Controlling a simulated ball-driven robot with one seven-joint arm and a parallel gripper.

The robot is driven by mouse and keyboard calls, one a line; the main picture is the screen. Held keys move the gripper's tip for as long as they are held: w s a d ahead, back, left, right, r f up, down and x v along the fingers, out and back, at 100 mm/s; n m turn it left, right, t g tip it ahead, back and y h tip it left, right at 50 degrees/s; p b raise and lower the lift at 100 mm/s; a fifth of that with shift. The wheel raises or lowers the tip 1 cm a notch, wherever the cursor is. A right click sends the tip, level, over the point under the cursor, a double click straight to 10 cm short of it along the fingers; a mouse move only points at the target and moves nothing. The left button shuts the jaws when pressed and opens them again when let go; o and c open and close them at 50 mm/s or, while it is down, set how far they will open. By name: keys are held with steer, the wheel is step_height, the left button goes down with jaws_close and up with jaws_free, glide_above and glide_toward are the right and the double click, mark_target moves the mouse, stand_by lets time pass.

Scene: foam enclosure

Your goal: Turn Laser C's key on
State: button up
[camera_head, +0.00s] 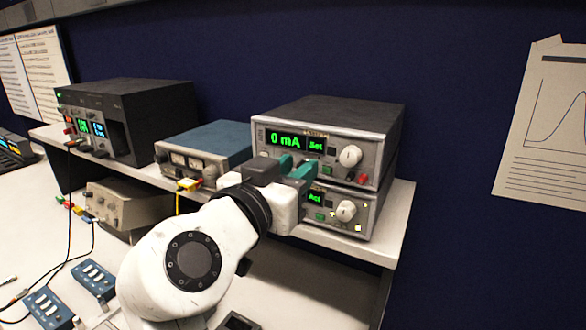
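Two laser controllers stand stacked on the shelf. The upper controller (328,138) shows "0 mA" in green and has a white knob and a red button at its right. The lower controller (343,211) has a small green display, a white knob and a green button. No label marking Laser C is legible. My gripper (294,167), with teal fingers, is in front of the left part of these two units. Its fingers look apart, with nothing visible between them. The gripper and wrist hide the lower left of the fronts, and I cannot make out a key.
A blue-topped instrument (205,150) stands left of the stack, and a black instrument (125,120) farther left. A beige box (130,204) sits under the shelf (398,225). Blue switch boxes (93,279) and cables lie on the bench at left. A graph sheet (548,125) hangs on the right wall.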

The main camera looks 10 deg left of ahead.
steer(key=shift+c, duration=0.3)
jaws_close()
steer(key=shift+f+b, duration=0.1)
steer(key=shift+b, duration=0.45)
steer(key=m+b, duration=1.2)
steer(key=b, duration=0.1)
steer(key=m+b, duration=0.6)
steer(key=b, duration=0.1)
steer(key=shift+s+d+f, duration=0.15)
steer(key=shift+d+f, duration=0.1)
steer(key=shift+o, duration=0.3)
jaws_free()
